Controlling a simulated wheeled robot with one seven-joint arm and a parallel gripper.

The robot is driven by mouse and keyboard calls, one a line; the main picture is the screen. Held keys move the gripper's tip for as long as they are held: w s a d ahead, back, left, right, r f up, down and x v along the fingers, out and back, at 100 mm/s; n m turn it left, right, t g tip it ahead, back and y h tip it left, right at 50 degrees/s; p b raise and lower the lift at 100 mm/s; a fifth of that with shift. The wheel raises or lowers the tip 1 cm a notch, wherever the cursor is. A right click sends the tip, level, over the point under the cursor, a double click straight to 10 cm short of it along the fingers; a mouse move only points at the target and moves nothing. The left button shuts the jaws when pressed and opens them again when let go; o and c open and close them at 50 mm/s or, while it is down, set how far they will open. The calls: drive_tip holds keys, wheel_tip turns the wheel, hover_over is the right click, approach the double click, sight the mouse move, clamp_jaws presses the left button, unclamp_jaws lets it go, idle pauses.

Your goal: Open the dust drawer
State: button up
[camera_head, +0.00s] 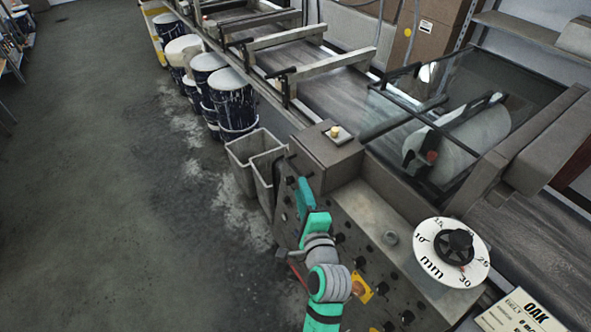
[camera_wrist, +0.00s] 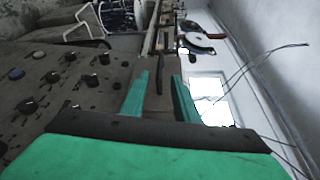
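My gripper (camera_head: 303,188) is teal and hangs beside the knob-covered front panel of the grey machine, near its left end. In the wrist view its two teal fingers (camera_wrist: 161,76) are apart. A dark upright bar (camera_wrist: 160,72), perhaps a handle, shows between them in front of a brown-grey block. I cannot tell whether the fingers touch it, and it does not look gripped. No part can be identified for certain as the dust drawer; my arm and gripper hide part of the panel in the head view.
Two grey bins (camera_head: 244,160) stand at the machine's left end. The control panel (camera_head: 362,226) carries several knobs; a white dial (camera_head: 451,254) sits on top at right. Blue-black drums (camera_head: 231,103) line the conveyor. The floor (camera_head: 100,170) at left is clear.

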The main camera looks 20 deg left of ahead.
sight(295, 169)
drive_tip(key=x, duration=0.9)
drive_tip(key=shift+w+a, duration=0.2)
clamp_jaws()
